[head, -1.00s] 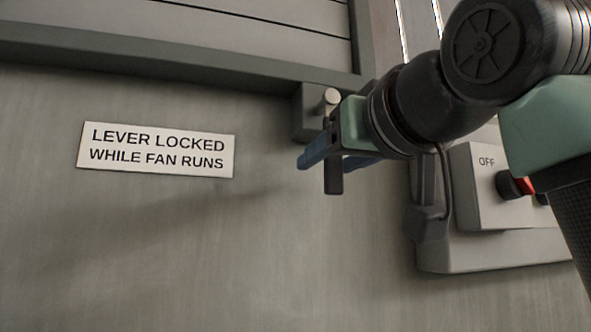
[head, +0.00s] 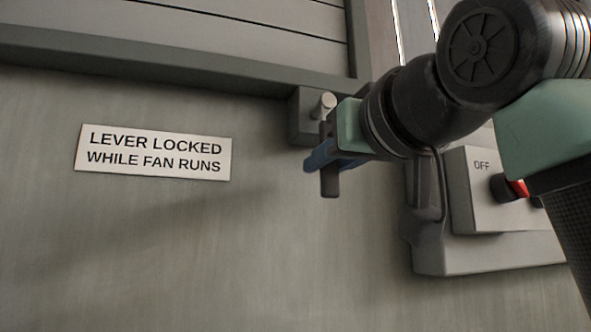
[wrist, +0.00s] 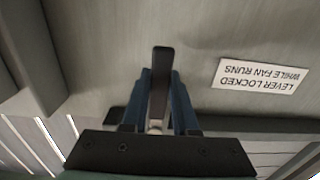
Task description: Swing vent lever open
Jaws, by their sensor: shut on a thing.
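The vent lever (head: 330,183) is a dark bar hanging about straight down below a light pivot pin (head: 323,105) on a grey block. My gripper (head: 325,158) has its blue fingers shut on the lever, one on each side, with the lever's lower end sticking out below them. In the wrist view the dark lever (wrist: 160,72) stands between the two blue fingers of my gripper (wrist: 161,85). The slatted vent (head: 220,25) is above; its slats look flat and closed. My gripper hides the middle part of the lever.
A sign (head: 154,152) reads "LEVER LOCKED WHILE FAN RUNS". A switch box (head: 480,205) marked OFF, with a red-and-black knob (head: 508,188), stands at right under my arm.

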